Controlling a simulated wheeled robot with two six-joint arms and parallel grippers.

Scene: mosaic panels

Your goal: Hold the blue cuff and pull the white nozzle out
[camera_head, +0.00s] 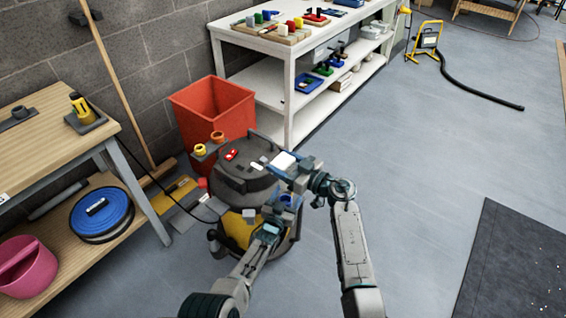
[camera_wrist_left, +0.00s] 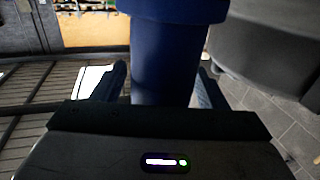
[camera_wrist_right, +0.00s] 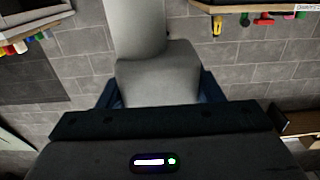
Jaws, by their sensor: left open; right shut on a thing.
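The blue cuff (camera_head: 287,201) is at the front right of the drum-shaped vacuum (camera_head: 240,185), which has a dark lid and a yellow lower body. In the left wrist view the cuff (camera_wrist_left: 165,65) stands between the fingers of my left gripper (camera_wrist_left: 162,85), which is open, with a gap at the left finger. The left gripper (camera_head: 274,222) is partly hidden by its own wrist in the head view. My right gripper (camera_head: 292,168) is shut on the white nozzle (camera_head: 284,160). In the right wrist view the pale nozzle (camera_wrist_right: 157,72) fills the space between the fingers (camera_wrist_right: 158,95).
An orange bin (camera_head: 212,112) stands behind the vacuum. A white shelf table (camera_head: 293,75) with small tools is at the back. A wooden bench (camera_head: 50,120) is at the left, with a blue reel (camera_head: 100,212) on its lower shelf.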

